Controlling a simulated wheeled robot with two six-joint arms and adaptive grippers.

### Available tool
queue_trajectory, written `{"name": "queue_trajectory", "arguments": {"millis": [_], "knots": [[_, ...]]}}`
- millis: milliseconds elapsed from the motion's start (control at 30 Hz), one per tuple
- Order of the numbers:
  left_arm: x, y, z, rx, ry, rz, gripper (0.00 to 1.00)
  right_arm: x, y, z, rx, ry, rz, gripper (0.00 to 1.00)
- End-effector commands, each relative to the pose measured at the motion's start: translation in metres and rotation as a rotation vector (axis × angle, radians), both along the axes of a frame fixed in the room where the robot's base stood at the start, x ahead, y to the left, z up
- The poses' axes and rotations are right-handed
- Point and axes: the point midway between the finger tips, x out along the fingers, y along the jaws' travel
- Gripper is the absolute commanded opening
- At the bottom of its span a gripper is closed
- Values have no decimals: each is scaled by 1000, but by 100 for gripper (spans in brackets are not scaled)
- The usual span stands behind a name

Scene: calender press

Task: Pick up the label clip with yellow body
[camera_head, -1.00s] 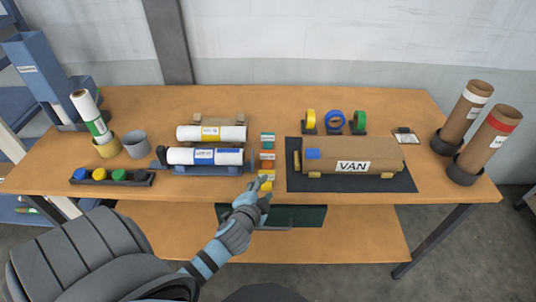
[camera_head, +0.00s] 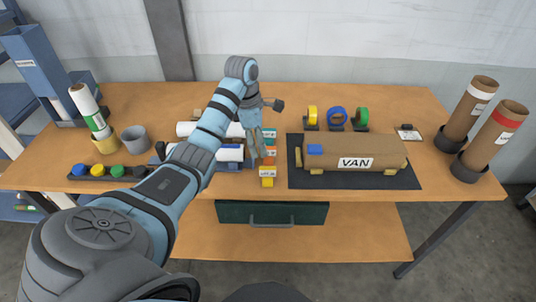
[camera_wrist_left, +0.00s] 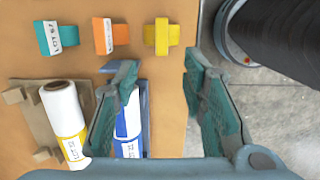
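The label clip with yellow body (camera_head: 267,176) stands near the table's front edge, in front of the orange and teal clips. In the left wrist view the yellow clip (camera_wrist_left: 162,37) is at the top, beside the orange clip (camera_wrist_left: 110,36) and the teal clip (camera_wrist_left: 57,38). My left gripper (camera_head: 256,152) is raised over the table, pointing down, left of the clips and by the white rolls. In the left wrist view its fingers (camera_wrist_left: 155,105) are spread apart with nothing held. In the head view it partly hides the teal and orange clips. My right gripper is out of view.
White rolls on a cradle (camera_head: 227,168) lie below and left of the gripper. A brown roll marked VAN (camera_head: 380,151) lies on a dark mat (camera_head: 300,181) to the right. Tape rolls (camera_head: 337,117) stand behind it. A drawer (camera_head: 240,211) hangs below the front edge.

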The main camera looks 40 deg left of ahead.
Motion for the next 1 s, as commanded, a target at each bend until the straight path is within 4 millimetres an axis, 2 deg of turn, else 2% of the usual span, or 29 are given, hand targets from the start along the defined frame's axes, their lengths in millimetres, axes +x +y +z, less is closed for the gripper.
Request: {"name": "queue_trajectory", "arguments": {"millis": [33,100,333,433,567,767,1000], "knots": [[1,-2,-31,-1,0,-1,38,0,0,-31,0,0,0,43],[4,-5,-49,-1,-1,-1,38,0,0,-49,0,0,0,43],[8,-11,-73,-2,-3,0,38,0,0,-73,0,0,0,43],[11,-18,-92,-4,-2,0,38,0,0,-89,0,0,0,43],[12,-21,-107,-2,0,1,38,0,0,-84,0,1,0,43],[13,-21,-107,-2,-3,0,38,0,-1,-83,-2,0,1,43],[13,-21,-107,-2,-3,0,0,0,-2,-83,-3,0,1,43]]}}
